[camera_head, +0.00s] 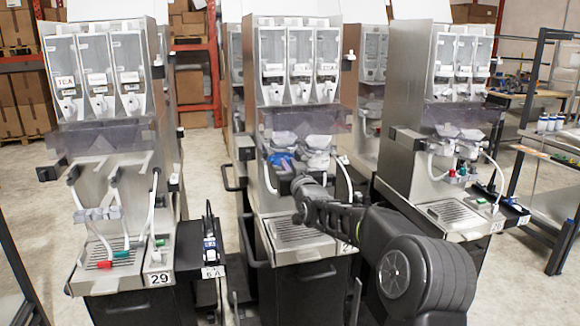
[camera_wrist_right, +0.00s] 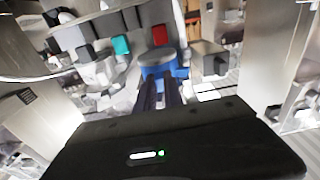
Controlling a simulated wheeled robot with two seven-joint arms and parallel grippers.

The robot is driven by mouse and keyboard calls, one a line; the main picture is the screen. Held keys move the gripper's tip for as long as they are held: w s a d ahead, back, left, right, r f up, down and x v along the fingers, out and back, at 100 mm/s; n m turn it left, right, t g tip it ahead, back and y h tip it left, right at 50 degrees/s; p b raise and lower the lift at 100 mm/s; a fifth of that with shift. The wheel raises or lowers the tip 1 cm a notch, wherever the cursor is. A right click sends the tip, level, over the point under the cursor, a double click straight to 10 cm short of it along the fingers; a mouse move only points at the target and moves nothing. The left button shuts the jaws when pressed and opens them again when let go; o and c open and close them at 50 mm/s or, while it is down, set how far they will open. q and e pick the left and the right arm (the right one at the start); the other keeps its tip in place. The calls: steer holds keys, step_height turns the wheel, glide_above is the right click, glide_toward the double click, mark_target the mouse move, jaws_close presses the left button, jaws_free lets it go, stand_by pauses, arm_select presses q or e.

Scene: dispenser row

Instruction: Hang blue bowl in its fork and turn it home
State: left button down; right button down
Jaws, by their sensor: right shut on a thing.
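The blue bowl (camera_head: 283,160) is at the middle dispenser, under its dark front band and left of a whitish bowl (camera_head: 318,142). My right gripper (camera_head: 298,180) reaches up to it from the lower right. In the right wrist view the blue bowl (camera_wrist_right: 178,76) shows a grey round top and sits at the tips of my two dark fingers (camera_wrist_right: 160,88), which are close together on it. The fork is too small and blurred to make out, so I cannot tell whether the bowl sits in it. My left gripper is out of view.
A drip grille (camera_head: 292,231) lies below the gripper on the middle dispenser. Similar dispensers stand left (camera_head: 105,150) and right (camera_head: 435,130). A pale hose (camera_head: 344,183) hangs just right of the gripper. Concrete floor shows between the machines.

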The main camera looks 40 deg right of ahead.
steer(key=shift+w+d, duration=0.15)
steer(key=shift+w, duration=0.25)
steer(key=shift+w+b, duration=0.1)
steer(key=shift+b, duration=0.2)
stand_by(0.3)
steer(key=shift+b, duration=0.55)
stand_by(0.7)
